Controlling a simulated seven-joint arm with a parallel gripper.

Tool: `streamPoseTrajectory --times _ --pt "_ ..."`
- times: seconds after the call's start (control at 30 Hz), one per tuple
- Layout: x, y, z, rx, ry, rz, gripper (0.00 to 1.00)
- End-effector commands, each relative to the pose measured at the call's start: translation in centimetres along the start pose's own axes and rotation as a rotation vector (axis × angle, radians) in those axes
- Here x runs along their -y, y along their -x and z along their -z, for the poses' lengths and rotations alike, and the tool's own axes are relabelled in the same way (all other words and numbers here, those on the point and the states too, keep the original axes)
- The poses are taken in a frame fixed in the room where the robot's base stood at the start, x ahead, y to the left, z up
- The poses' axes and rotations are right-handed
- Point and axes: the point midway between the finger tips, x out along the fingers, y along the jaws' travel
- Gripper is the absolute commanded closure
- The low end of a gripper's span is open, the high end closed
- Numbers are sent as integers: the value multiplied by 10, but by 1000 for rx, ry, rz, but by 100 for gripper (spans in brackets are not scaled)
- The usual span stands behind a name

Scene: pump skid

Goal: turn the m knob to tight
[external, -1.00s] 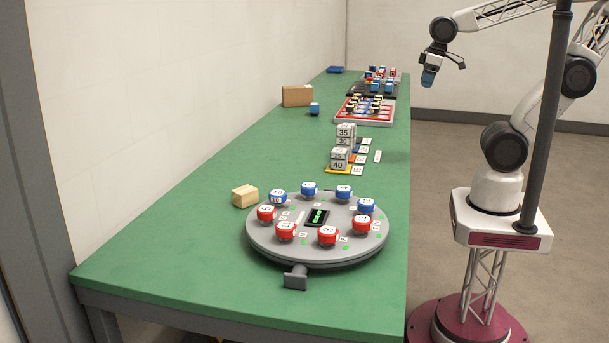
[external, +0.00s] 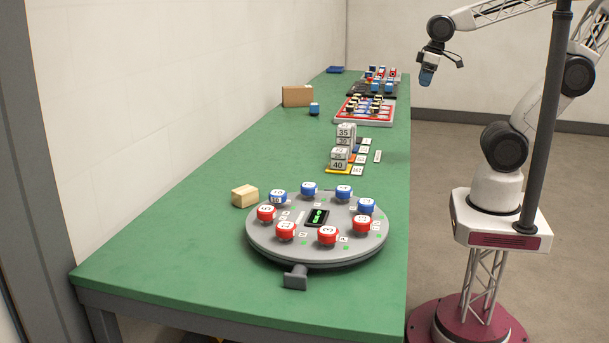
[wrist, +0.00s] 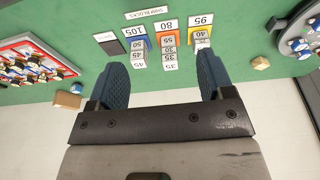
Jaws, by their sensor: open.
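A round grey panel (external: 262,243) lies at the near end of the green table, with a ring of red and blue knobs around a small lit green display (external: 317,217). One near knob is red (external: 327,235). The small labels beside the knobs are too small to read, so I cannot tell which knob is m or how it is set. Part of the panel also shows at the right edge of the wrist view (wrist: 291,47). My gripper (external: 427,78) is open and empty, high up, far from the panel; its two fingers frame the wrist view (wrist: 162,68).
Numbered grey blocks (external: 339,158) stand on coloured cards mid-table. Beyond are a red-rimmed board (external: 364,121), a dark board, a cardboard box (external: 297,96) and a blue tray (external: 336,69). A wooden block (external: 245,196) lies beside the panel. A dark post (external: 545,120) stands before my arm.

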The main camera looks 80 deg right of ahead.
Motion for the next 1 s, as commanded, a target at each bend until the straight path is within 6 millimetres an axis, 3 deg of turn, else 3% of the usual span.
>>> streamPoseTrajectory --times 0.17,0.47,1.0 --pt "11 3 25 10 68 8 26" --pt "49 6 89 34 253 30 26" --pt "152 -7 199 70 604 71 26"
